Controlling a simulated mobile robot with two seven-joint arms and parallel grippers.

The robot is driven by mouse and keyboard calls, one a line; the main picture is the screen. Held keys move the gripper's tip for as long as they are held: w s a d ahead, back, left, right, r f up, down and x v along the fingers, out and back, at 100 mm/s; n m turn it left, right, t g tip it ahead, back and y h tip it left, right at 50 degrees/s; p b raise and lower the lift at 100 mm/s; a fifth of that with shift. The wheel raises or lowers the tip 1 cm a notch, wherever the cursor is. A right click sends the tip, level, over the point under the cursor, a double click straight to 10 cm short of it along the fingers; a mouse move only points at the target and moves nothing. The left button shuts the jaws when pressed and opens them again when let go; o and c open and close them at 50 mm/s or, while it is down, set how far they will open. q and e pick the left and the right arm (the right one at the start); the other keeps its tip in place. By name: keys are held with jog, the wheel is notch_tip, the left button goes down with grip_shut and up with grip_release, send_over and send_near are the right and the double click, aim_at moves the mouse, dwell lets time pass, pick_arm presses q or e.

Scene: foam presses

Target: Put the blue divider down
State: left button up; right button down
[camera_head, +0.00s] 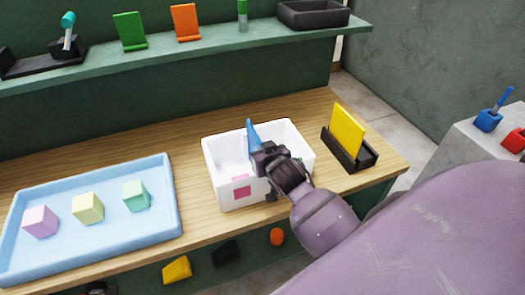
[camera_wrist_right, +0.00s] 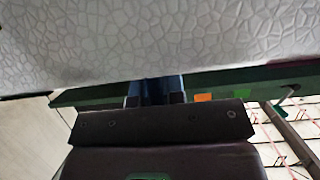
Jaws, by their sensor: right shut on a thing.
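The blue divider (camera_head: 253,135) stands up, slightly tilted, above the white box (camera_head: 212,170). My right gripper (camera_head: 264,156) is shut on it over the box's right part. In the right wrist view the blue divider (camera_wrist_right: 160,90) shows as a dark blue strip between the fingers; most of it is hidden. A white textured surface (camera_wrist_right: 160,35) fills the top of that view. The gripper hides the divider's lower part in the head view, so I cannot tell whether it touches the box floor. My left gripper is not in view.
A yellow panel (camera_head: 348,130) stands in a black holder (camera_head: 366,158) right of the box. A light blue tray (camera_head: 160,220) with pink, yellow and green blocks lies left. The shelf (camera_head: 200,57) behind carries green and orange stands. Bare wood lies between tray and box.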

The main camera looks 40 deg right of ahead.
jog(key=c, duration=1.2)
grip_release()
jog(key=shift+f, duration=0.1)
jog(key=v, duration=1.2)
jog(key=s+f+n+g+y, duration=0.1)
jog(key=s+f, duration=0.4)
jog(key=f, duration=0.5)
jog(key=s+a+f+n+y, duration=0.1)
jog(key=s+f, duration=0.4)
jog(key=f, duration=0.5)
jog(key=shift+a+n+g+y+b, duration=0.4)
jog(key=shift+n+y, duration=0.1)
jog(key=shift+n, duration=0.4)
jog(key=shift+f, duration=0.1)
